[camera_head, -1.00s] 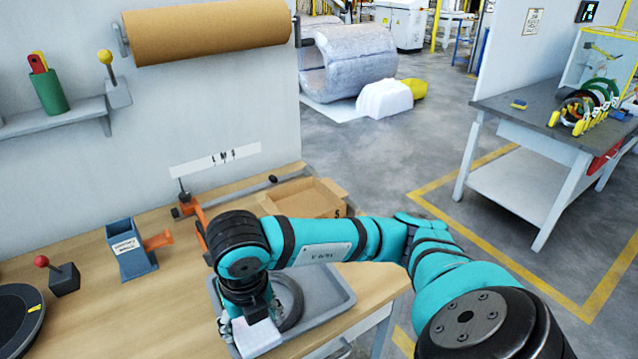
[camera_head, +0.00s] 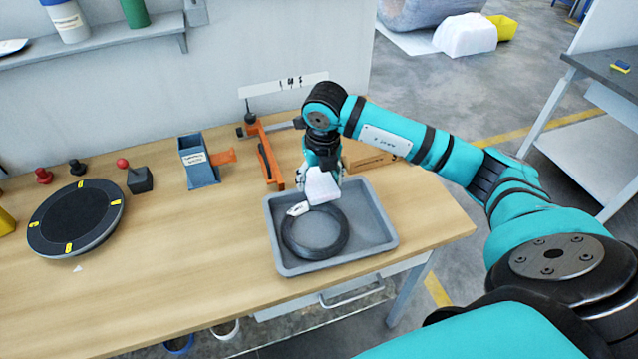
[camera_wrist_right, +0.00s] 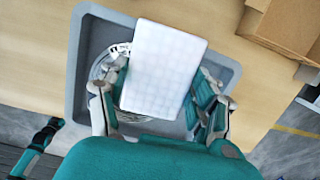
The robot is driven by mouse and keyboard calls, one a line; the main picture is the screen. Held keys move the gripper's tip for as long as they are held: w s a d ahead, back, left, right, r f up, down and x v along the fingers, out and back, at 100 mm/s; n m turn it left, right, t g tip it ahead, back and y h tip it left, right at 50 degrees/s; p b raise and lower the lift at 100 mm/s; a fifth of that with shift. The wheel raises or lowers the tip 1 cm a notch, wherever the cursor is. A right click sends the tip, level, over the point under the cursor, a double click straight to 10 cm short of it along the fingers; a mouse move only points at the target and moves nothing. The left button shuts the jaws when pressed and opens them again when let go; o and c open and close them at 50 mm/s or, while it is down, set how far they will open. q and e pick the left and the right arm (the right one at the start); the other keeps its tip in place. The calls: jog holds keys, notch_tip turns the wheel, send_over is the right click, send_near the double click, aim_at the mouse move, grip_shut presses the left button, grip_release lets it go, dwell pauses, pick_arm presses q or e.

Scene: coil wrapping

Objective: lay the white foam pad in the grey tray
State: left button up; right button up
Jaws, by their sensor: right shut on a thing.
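The white foam pad (camera_head: 322,187) is held by my right gripper (camera_head: 322,176) over the back part of the grey tray (camera_head: 335,262). In the right wrist view the pad (camera_wrist_right: 165,70) lies flat between the two fingers of the gripper (camera_wrist_right: 160,90). It covers much of the tray's middle there, and the tray's rim (camera_wrist_right: 75,75) shows around it. A black ring-shaped coil (camera_head: 341,241) with a white tag lies in the tray. The pad is just behind the coil in the head view; whether it touches anything below is unclear. My left gripper is not seen.
A cardboard box (camera_head: 372,160) stands behind the tray. An orange clamp (camera_head: 268,160) and a blue-grey holder (camera_head: 200,170) stand to the left. A black round turntable (camera_head: 75,218) is farther left. The wooden bench (camera_head: 190,270) is clear between turntable and tray.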

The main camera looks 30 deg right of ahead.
aim_at(320, 182)
notch_tip(320, 182, down, 3)
jog(key=shift+f+p, duration=0.1)
jog(key=shift+p, duration=0.6)
jog(key=shift+f, duration=0.15)
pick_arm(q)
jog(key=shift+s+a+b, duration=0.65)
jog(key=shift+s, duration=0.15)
pick_arm(e)
jog(key=shift+f, duration=0.6)
jog(key=o, duration=0.8)
jog(key=shift+r, duration=0.1)
jog(key=shift+c, duration=0.2)
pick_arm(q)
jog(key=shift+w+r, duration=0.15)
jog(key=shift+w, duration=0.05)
pick_arm(e)
jog(key=shift+o, duration=0.2)
